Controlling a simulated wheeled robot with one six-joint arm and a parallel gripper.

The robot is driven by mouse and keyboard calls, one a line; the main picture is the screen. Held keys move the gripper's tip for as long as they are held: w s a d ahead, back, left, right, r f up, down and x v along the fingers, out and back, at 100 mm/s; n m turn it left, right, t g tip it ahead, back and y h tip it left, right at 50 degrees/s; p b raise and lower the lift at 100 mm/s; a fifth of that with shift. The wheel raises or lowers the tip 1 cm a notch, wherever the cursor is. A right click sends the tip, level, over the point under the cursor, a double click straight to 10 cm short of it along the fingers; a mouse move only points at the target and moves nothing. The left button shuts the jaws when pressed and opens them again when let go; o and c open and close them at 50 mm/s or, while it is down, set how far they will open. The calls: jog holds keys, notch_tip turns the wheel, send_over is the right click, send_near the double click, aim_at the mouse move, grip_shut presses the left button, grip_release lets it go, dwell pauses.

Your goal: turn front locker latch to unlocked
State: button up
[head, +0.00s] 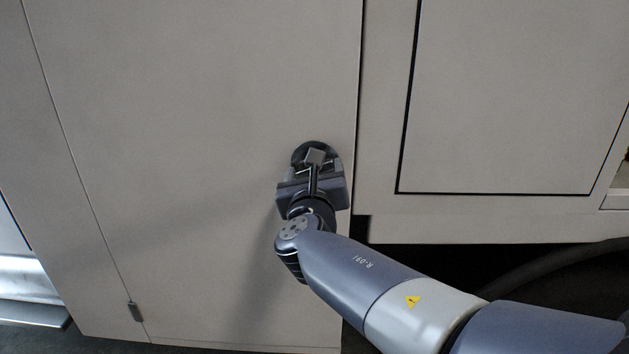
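The front locker latch (301,152) shows as a dark round plate on the grey locker door (190,130), near the door's right edge. My gripper (316,158) reaches up to it from below, its fingertips in front of the round plate. The fingers are drawn close together at the middle of the gripper body and appear shut on the latch's handle. The fingers cover most of the handle, so its exact angle cannot be told. The door is flush with its frame.
A second grey panel with a dark outline (510,100) lies to the right, past a vertical gap. A small hinge (135,311) sits at the door's lower left. A dark hose (560,262) runs at the lower right. The door face left of my gripper is clear.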

jog(key=m+b, duration=0.2)
jog(key=b, duration=0.1)
jog(key=shift+f+m, duration=0.2)
jog(key=shift+m, duration=0.2)
jog(key=shift+r+m+b, duration=0.15)
jog(key=shift+m+b, duration=0.55)
jog(key=o, duration=1)
jog(key=shift+c, duration=0.2)
jog(key=s, duration=1.1)
jog(key=shift+a+b, duration=0.2)
jog(key=shift+b, duration=0.2)
jog(key=shift+w, duration=0.1)
